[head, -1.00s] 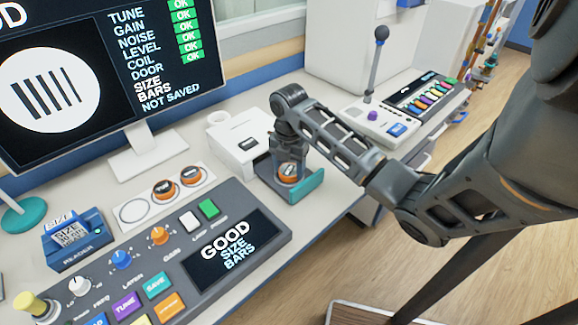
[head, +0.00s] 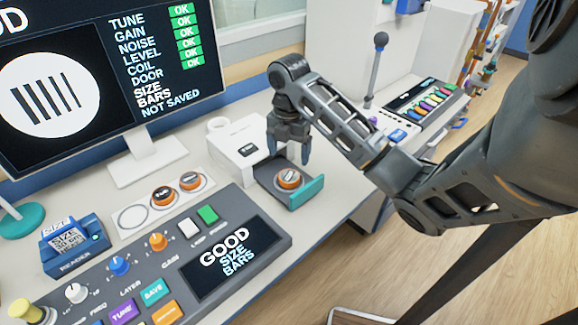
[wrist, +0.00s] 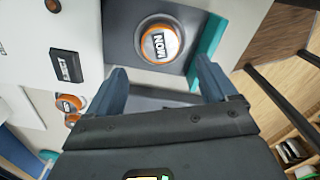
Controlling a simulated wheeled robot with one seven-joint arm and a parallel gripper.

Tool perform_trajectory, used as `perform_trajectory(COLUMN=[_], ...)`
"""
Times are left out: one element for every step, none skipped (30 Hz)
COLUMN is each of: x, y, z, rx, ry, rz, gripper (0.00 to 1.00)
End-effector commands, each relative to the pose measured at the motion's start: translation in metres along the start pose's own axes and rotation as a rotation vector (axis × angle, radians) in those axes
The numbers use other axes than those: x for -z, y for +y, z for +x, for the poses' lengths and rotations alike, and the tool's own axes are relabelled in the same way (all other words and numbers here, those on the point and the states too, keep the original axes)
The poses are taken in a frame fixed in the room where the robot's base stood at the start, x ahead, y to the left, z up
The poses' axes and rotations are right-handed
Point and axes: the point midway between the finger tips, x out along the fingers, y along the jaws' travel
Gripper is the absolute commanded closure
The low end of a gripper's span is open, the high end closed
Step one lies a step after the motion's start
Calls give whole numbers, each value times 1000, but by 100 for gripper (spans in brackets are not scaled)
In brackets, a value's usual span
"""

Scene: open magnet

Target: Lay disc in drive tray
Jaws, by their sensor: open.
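The orange-rimmed disc (head: 289,178) with a label on top lies in the open drive tray (head: 309,192), a dark tray with a teal front lip. In the wrist view the disc (wrist: 160,43) reads "NOW" and lies flat in the tray's recess. My gripper (head: 288,155) is open and empty above the tray, apart from the disc. In the wrist view its two blue-grey fingers (wrist: 160,82) are spread wide, with the disc beyond them. The white drive (head: 240,145) stands behind the tray, with an eject button (wrist: 66,66) on it.
Two more orange discs (head: 163,195) (head: 190,180) sit on a white holder strip beside an empty ring (head: 133,217). A control console (head: 190,260) fills the front, with a blue reader (head: 73,247) at left. A monitor (head: 100,85) stands behind.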

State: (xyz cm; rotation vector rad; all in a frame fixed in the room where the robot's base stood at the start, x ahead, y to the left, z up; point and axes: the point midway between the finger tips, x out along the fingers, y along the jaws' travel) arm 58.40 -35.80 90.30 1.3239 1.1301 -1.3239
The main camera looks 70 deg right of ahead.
Motion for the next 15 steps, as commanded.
perform_trajectory(x=[-2,-2,-2,-2,-2,-2,-1,-1,-1,-1,-1,0,0,0,2], y=[-1,-1,-1,0,0,0,0,0,0,0,0,0,0,0,2], z=[-17,-22,-28,-30,-33,-36,-38,-40,-42,-43,-43,-44,-44,-44,-44], rx=[1,1,3,2,2,2,1,2,2,2,2,1,1,0,-6], ry=[-6,-5,-5,-4,-4,-3,-2,-2,-2,-1,-1,0,0,1,3], rz=[-1,-2,-1,-2,-1,-1,-1,-2,-1,0,0,0,0,0,0], gripper=[15,15,15,15,15,15,15,15,15,15,15,15,15,15,15])
